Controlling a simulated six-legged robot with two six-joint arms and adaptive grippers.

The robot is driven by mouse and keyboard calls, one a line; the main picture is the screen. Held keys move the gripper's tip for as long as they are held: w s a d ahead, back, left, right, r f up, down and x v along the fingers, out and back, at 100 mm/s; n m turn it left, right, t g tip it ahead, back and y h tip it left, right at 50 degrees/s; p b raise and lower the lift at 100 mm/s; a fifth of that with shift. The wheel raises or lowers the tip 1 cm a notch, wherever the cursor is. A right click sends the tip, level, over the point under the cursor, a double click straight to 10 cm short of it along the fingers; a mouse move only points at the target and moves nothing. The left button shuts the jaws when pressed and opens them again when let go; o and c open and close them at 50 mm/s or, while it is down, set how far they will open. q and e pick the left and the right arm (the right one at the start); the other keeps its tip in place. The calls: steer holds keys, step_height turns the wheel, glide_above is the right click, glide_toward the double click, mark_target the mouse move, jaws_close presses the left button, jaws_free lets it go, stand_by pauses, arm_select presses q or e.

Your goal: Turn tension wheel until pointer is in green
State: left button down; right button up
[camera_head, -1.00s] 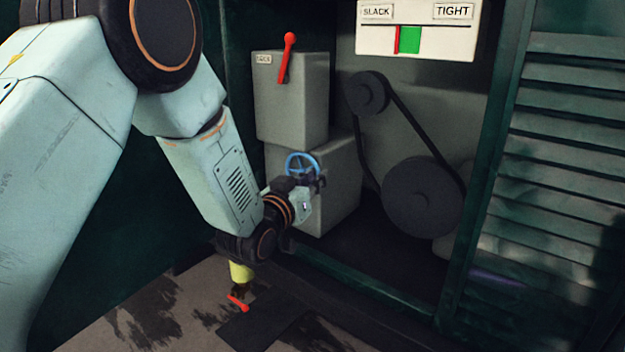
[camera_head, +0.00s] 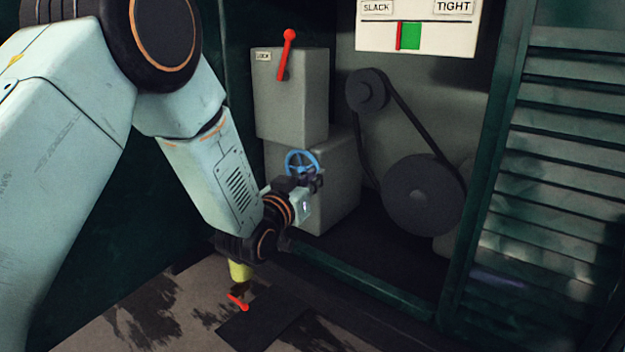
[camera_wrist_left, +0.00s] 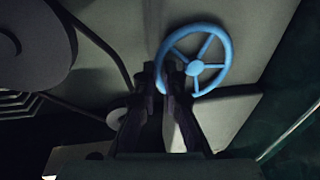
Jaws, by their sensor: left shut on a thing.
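The blue tension wheel (camera_head: 302,163) is mounted on a grey box inside the cabinet; it also shows in the left wrist view (camera_wrist_left: 224,62). My left gripper (camera_head: 311,178) is at the wheel's lower edge, shut on the rim. In the left wrist view its dark fingers (camera_wrist_left: 171,80) meet the rim at the wheel's left side. The gauge (camera_head: 417,45) at the top reads SLACK on the left and TIGHT on the right. Its red pointer (camera_head: 399,36) stands at the left edge of the green band (camera_head: 411,36). My right gripper is out of view.
A red lever (camera_head: 286,54) stands on the upper grey box, above the wheel. A belt on two pulleys (camera_head: 423,195) is right of the wheel. Green louvred panels (camera_head: 560,180) bound the opening at right. A yellow-green object (camera_head: 240,271) and a red handle (camera_head: 238,301) are low, below my wrist.

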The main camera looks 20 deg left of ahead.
arm_select(q)
steer(key=shift+a+f+m+t+b, duration=0.15)
steer(key=shift+f+m+b, duration=0.2)
steer(key=shift+m+b, duration=0.35)
steer(key=shift+d+f+m+t+b, duration=0.1)
steer(key=shift+f+m+b, duration=0.3)
steer(key=shift+m, duration=0.55)
steer(key=shift+a+f+m+t+b, duration=0.15)
steer(key=shift+f+m+b, duration=0.1)
steer(key=shift+m+b, duration=0.5)
steer(key=shift+m+h, duration=0.3)
steer(key=c, duration=1.7)
jaws_free()
steer(key=shift+c, duration=0.2)
steer(key=shift+s, duration=0.1)
steer(key=v, duration=1.2)
